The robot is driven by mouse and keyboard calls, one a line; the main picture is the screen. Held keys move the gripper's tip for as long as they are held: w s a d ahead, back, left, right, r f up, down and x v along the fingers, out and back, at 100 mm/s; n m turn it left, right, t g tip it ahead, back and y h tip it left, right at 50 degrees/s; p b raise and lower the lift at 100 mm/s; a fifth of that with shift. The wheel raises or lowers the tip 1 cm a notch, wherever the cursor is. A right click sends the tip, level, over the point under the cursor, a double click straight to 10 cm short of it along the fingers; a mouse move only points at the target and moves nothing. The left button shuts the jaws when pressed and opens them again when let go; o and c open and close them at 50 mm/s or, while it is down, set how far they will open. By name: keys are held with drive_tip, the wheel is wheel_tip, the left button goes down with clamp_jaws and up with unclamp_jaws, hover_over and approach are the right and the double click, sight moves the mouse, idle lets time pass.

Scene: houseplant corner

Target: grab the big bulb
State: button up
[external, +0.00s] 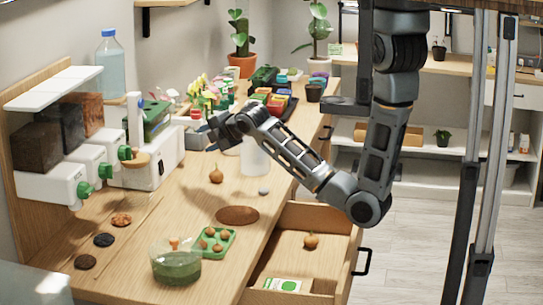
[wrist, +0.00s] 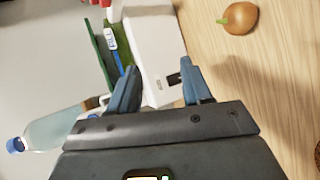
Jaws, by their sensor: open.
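A brown bulb (external: 216,174) with a pointed tip sits on the wooden counter, below my gripper in the picture. It looks like the big one and also shows at the top right of the wrist view (wrist: 241,19). Another brown bulb (external: 311,241) lies in the open drawer. Several small bulbs sit in a green tray (external: 228,236). My gripper (external: 212,131) is open and empty above the counter. In the wrist view its fingers (wrist: 160,82) are apart, with a white box behind them and the bulb off to the side.
A white dispenser unit (external: 50,185) stands at the left. A green bowl (external: 176,268) is at the front. A white container (external: 255,158) stands right of the bulb, near my forearm. A water bottle (external: 110,65) and potted plants are at the back. The open drawer (external: 285,250) juts out at the right.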

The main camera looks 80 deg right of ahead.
drive_tip(key=s+a+f+n+h+p, duration=0.1)
drive_tip(key=s+a+f+n+h, duration=0.15)
drive_tip(key=s+f+n, duration=0.6)
drive_tip(key=n+g, duration=0.1)
drive_tip(key=n, duration=0.2)
approach(219, 174)
drive_tip(key=shift+w+d+f+h, duration=0.25)
drive_tip(key=shift+w+d+f, duration=0.1)
drive_tip(key=shift+f, duration=0.15)
drive_tip(key=shift+w+d+f+h, duration=0.2)
drive_tip(key=shift+w+d+f, duration=0.1)
drive_tip(key=shift+f, duration=0.2)
drive_tip(key=shift+x, duration=1.1)
drive_tip(key=x, duration=0.2)
drive_tip(key=p+x, duration=0.1)
drive_tip(key=x, duration=0.1)
drive_tip(key=shift+w+d+r, duration=0.1)
drive_tip(key=shift+w+r, duration=0.1)
drive_tip(key=shift+w+d+f, duration=0.3)
drive_tip(key=shift+w+d, duration=0.1)
drive_tip(key=shift+c, duration=0.2)
drive_tip(key=c, duration=0.6)
